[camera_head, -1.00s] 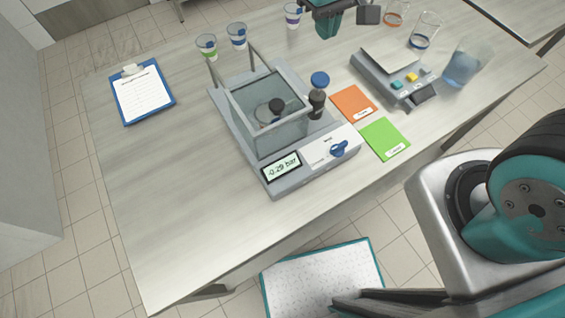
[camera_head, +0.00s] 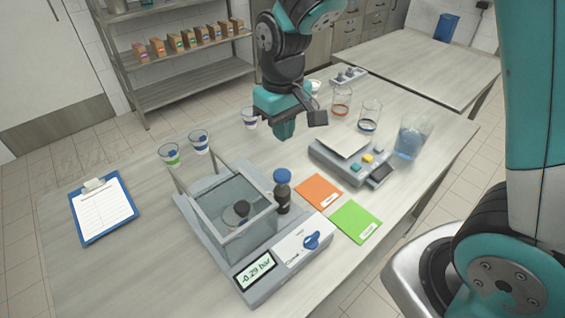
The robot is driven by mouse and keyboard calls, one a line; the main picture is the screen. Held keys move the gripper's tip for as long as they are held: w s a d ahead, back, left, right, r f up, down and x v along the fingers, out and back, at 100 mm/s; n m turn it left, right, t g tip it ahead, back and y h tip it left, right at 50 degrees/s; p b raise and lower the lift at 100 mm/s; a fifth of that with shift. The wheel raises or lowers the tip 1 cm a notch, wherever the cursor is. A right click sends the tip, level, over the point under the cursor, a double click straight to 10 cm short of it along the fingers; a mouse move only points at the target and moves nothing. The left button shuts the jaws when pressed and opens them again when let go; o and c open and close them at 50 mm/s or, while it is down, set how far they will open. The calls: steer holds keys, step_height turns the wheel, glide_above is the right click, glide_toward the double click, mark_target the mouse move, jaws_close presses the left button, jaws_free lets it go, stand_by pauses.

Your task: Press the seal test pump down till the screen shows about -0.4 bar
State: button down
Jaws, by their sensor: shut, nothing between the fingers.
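The seal tester (camera_head: 222,273) stands on the table with a clear-walled chamber (camera_head: 231,217). A dark round object (camera_head: 240,209) shows inside the chamber. Its screen (camera_head: 255,271) reads -0.29 bar. A blue knob (camera_head: 312,240) sits on the front panel. A dark upright post with a blue cap, which looks like the pump (camera_head: 282,191), stands at the chamber's right side. My gripper (camera_head: 284,131) is shut and empty, above the table beyond the tester, apart from the pump.
A scale-like device (camera_head: 351,160) with coloured buttons stands to the right. Orange (camera_head: 318,191) and green (camera_head: 356,221) cards lie before it. Several cups stand at the back, a jug of blue liquid (camera_head: 410,138) at right. A clipboard (camera_head: 104,208) lies left.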

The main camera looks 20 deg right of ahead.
mark_target(283, 173)
step_height(283, 173, down, 10)
steer(key=shift+r+p, duration=0.1)
steer(key=shift+p, duration=0.9)
step_height(283, 173, down, 4)
steer(key=b, duration=0.3)
steer(key=shift+s, duration=0.1)
steer(key=shift+r, duration=0.1)
step_height(283, 173, up, 6)
steer(key=p, duration=0.5)
step_height(283, 173, up, 8)
steer(key=b, duration=0.3)
steer(key=shift+r, duration=0.2)
stand_by(1.0)
